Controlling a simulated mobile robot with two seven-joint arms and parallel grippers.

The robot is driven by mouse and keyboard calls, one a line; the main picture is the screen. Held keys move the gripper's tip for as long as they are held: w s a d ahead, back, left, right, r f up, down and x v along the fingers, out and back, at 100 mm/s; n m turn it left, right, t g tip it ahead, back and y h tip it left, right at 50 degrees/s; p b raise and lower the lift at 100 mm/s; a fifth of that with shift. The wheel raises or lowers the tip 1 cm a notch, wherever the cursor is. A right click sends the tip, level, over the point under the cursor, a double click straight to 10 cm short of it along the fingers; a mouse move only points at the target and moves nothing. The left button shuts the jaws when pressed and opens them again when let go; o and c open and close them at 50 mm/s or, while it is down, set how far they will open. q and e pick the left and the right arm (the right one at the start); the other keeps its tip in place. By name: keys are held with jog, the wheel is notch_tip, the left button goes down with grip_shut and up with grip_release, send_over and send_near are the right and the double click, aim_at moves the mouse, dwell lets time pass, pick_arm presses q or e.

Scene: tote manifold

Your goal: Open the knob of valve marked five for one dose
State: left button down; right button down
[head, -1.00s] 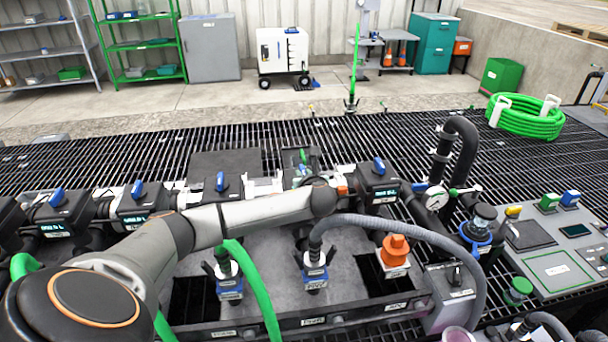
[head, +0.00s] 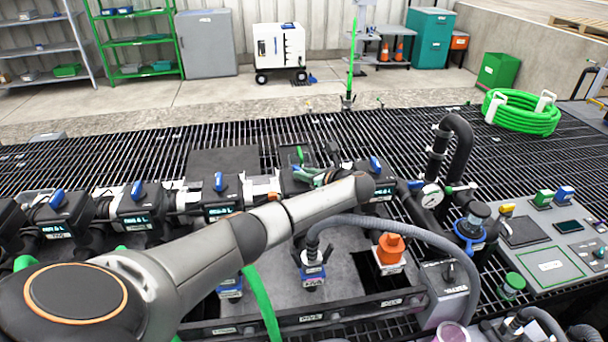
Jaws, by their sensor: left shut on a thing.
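A row of dark valve bodies with blue knobs runs across the manifold. The fourth knob (head: 218,182) and the rightmost knob (head: 375,165) stand in view on either side of the valve at the middle. That middle valve (head: 289,184) lies above the port whose front label appears to read five; its display and knob are mostly hidden by my left arm. My right gripper is not in view.
Below the row are a port with a grey hose (head: 313,270), an orange plug (head: 390,248) and a green hose (head: 262,305). Open grating lies behind the row.

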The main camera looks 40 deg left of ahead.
pick_arm(q)
jog(key=c, duration=0.8)
grip_release()
jog(key=p+v, duration=0.1)
jog(key=v, duration=1.1)
jog(key=shift+d+r, duration=0.1)
jog(key=shift+d, duration=0.15)
